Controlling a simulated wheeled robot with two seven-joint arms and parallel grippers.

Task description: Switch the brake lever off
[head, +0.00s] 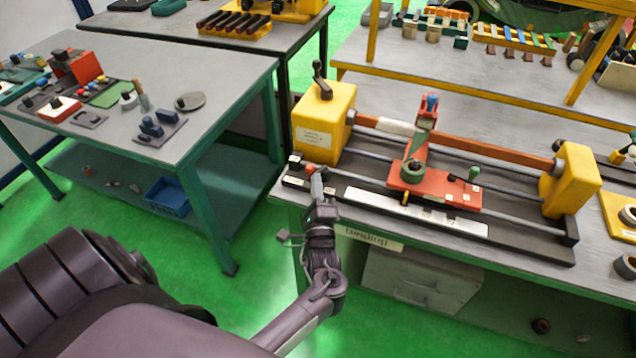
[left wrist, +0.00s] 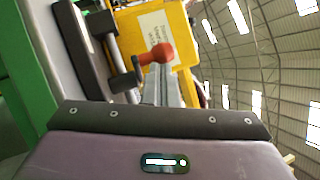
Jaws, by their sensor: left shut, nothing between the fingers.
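The brake lever has a red knob (head: 309,168) and stands at the front left corner of the winding machine, beside its yellow left housing (head: 325,122). In the left wrist view the red knob (left wrist: 155,53) sits in front of the yellow housing and its label, with a dark lever arm beside it. My left gripper (head: 317,184) is shut and empty, right at the lever on the near side. Its fingers (left wrist: 162,88) point toward the knob. I cannot tell whether they touch it. The gripper hides part of the lever's base. My right gripper is in neither view.
The red carriage (head: 435,192) rides on the machine's rails, between the left housing and the yellow right block (head: 570,180). A black crank (head: 319,75) stands on the left housing. A grey table (head: 225,75) with parts is at left. Green floor lies between the benches.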

